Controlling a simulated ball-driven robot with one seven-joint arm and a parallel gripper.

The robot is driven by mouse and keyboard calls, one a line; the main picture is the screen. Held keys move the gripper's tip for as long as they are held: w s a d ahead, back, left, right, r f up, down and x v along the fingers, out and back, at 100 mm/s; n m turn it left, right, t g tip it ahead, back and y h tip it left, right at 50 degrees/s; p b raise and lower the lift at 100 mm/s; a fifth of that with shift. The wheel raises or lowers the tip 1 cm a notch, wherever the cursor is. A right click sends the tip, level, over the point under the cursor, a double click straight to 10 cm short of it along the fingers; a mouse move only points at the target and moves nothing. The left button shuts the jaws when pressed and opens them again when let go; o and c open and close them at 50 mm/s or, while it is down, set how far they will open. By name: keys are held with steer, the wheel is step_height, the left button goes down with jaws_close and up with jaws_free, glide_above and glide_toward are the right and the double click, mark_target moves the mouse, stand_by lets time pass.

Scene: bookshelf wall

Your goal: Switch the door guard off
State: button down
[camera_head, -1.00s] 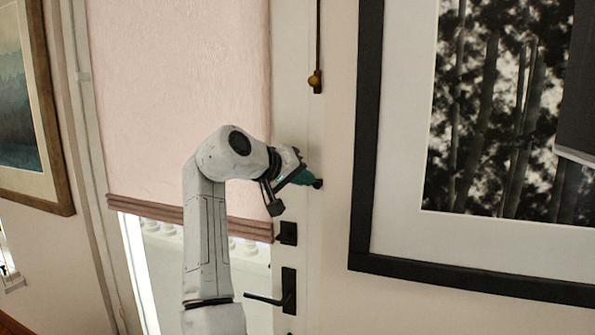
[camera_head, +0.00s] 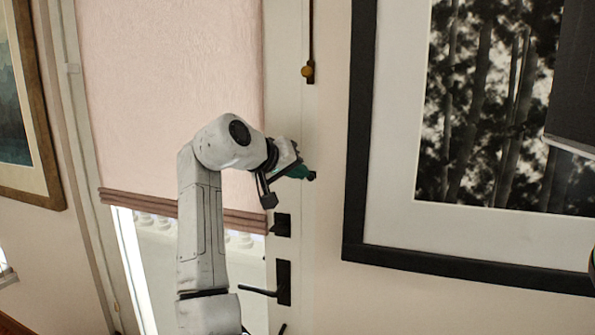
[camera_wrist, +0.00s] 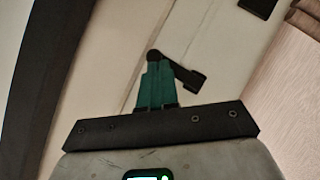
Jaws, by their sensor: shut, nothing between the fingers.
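The door guard (camera_wrist: 182,74), a small black piece with a round end and a short arm, shows in the wrist view by the white door edge. In the head view its dark end (camera_head: 312,176) shows at the tip of my gripper; the rest is hidden. My gripper (camera_wrist: 155,68) has teal fingers, closed together with nothing between them. The fingertips are right at the guard's round end, and its arm angles off to their right in the wrist view. I cannot tell whether they touch. My gripper also shows in the head view (camera_head: 304,173).
Below on the white door are a black square plate (camera_head: 282,225) and a black lever handle (camera_head: 262,291). A brass knob (camera_head: 308,72) on a thin rod is above. A black-framed picture (camera_head: 357,150) hangs close on the right. A pink blind (camera_head: 165,90) covers the door's glass.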

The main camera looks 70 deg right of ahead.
steer(key=f+m+t+b, duration=0.1)
steer(key=m+t+b, duration=0.1)
steer(key=t, duration=0.1)
steer(key=f+m+t+b, duration=0.2)
steer(key=m+t, duration=0.1)
steer(key=w+f+m+t+b, duration=0.1)
steer(key=f+m+t+b, duration=0.1)
steer(key=m, duration=0.1)
steer(key=shift+t+y, duration=0.4)
stand_by(0.5)
steer(key=shift+r, duration=0.1)
steer(key=shift+r+p, duration=0.7)
steer(key=shift+p, duration=0.15)
